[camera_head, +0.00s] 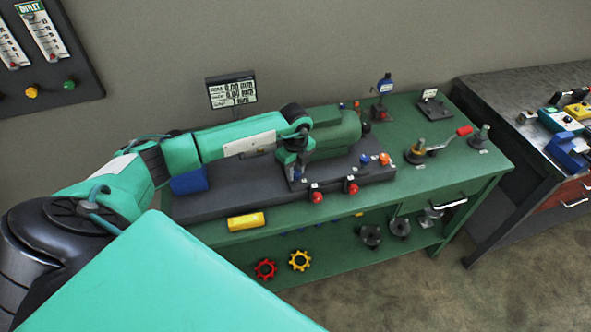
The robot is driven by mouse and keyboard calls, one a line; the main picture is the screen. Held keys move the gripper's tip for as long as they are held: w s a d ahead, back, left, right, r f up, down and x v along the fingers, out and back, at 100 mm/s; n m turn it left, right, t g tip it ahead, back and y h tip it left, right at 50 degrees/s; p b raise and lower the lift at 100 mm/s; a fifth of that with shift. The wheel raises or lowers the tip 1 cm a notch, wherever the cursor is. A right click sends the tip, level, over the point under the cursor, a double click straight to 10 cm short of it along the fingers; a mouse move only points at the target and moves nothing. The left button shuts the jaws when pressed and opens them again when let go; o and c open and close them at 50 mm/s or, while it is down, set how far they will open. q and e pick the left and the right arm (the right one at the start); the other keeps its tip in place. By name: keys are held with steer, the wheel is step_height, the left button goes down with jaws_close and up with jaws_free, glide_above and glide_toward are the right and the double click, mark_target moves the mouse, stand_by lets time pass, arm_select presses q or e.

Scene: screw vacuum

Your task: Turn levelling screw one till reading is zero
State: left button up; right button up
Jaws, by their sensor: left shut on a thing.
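My left arm reaches in from the left over the green bench, and its gripper (294,174) points down at the dark base plate (235,190) beside the green pump body (335,135). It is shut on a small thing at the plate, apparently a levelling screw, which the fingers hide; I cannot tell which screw. Red knobs (316,196) stand just right of the gripper along the front edge. A blue (364,159) and an orange knob (384,159) stand farther right. The readout (231,91) behind shows several lines in mm, too small to read surely. My right gripper is not in view.
A yellow block (246,221) lies at the bench's front edge. A red-handled tool (440,143) and metal fittings stand at the right. Red (265,269) and yellow handwheels (300,260) are on the lower shelf. Another bench (500,100) is far right.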

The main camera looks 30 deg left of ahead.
mark_target(296, 172)
arm_select(q)
steer(key=shift+r, duration=0.1)
steer(key=o, duration=1)
steer(key=shift+r+b, duration=1.9)
steer(key=shift+r, duration=5)
steer(key=shift+f, duration=0.1)
